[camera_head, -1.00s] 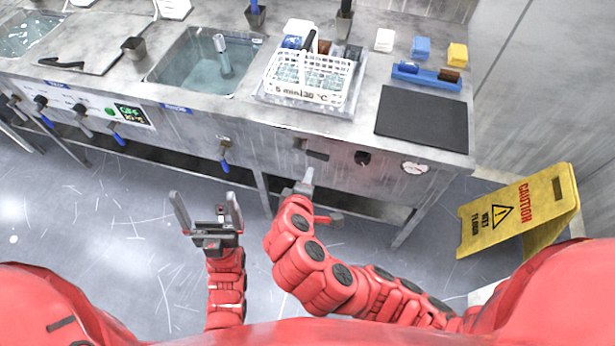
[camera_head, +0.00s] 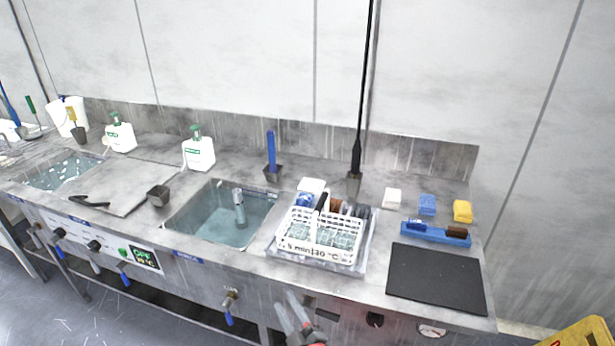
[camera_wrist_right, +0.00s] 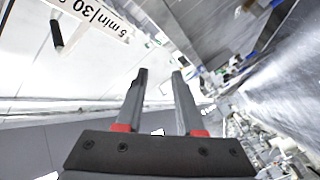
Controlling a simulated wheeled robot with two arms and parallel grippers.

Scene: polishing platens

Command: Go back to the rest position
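My right gripper (camera_head: 288,303) shows at the bottom edge of the head view, just in front of the counter's front face and below the white basket. In the right wrist view its two grey fingers (camera_wrist_right: 160,76) stand apart with nothing between them, so it is open and empty. Most of the right arm is out of the head view. My left gripper is in neither current view. The white basket (camera_head: 318,249), marked "5 min|30°C", stands in a grey tray (camera_head: 353,262) on the counter, clear of the gripper.
The steel counter (camera_head: 250,270) has a water-filled sink (camera_head: 215,232). A black mat (camera_head: 437,278), a blue holder (camera_head: 436,235) and sponges (camera_head: 463,211) are at the right. White bottles (camera_head: 198,153) stand at the back. A yellow caution sign (camera_head: 580,333) is at bottom right.

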